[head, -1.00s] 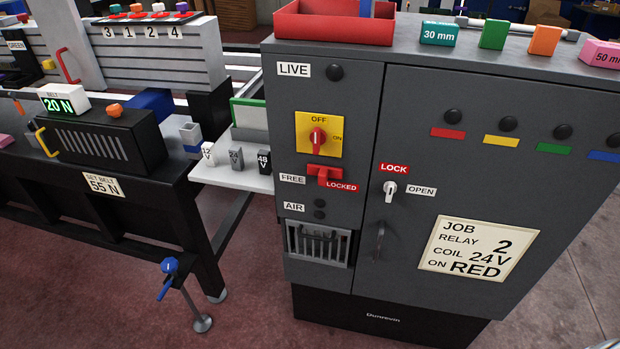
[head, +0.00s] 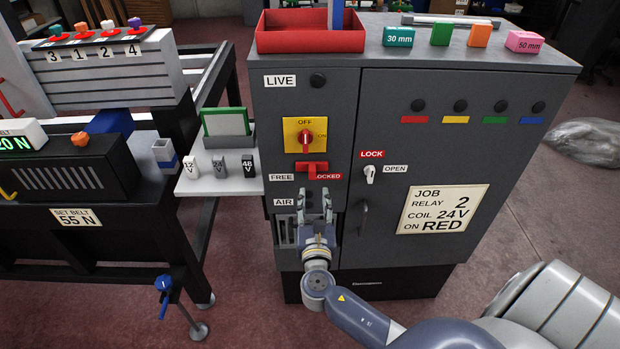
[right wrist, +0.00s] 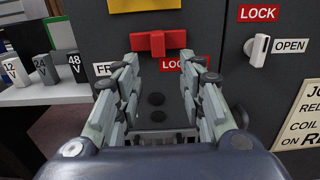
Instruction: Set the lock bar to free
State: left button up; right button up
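The red lock bar (head: 312,169) is on the grey cabinet's left front panel, below the yellow OFF/ON switch. It lies level between the FREE label (head: 281,177) on the left and the LOCKED label (head: 329,176) on the right, with a short upright grip block at its middle. It also shows in the right wrist view (right wrist: 175,39). My right gripper (head: 316,198) is open and empty just below the bar, over the vent area. In the right wrist view its two fingers stand apart below the bar, not touching it. My left gripper is not in view.
The yellow rotary switch (head: 305,135) sits just above the bar. The white lock knob (head: 370,173) and door handle (head: 362,218) are to the right. A small shelf (head: 190,187) with voltage blocks juts out at left. A red tray (head: 280,42) stands on top.

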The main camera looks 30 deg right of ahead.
aim_at(312, 179)
jog(key=p+x, duration=0.1)
jog(key=x, duration=0.7)
jog(key=shift+w, duration=0.15)
jog(key=shift+a, duration=0.1)
grip_shut()
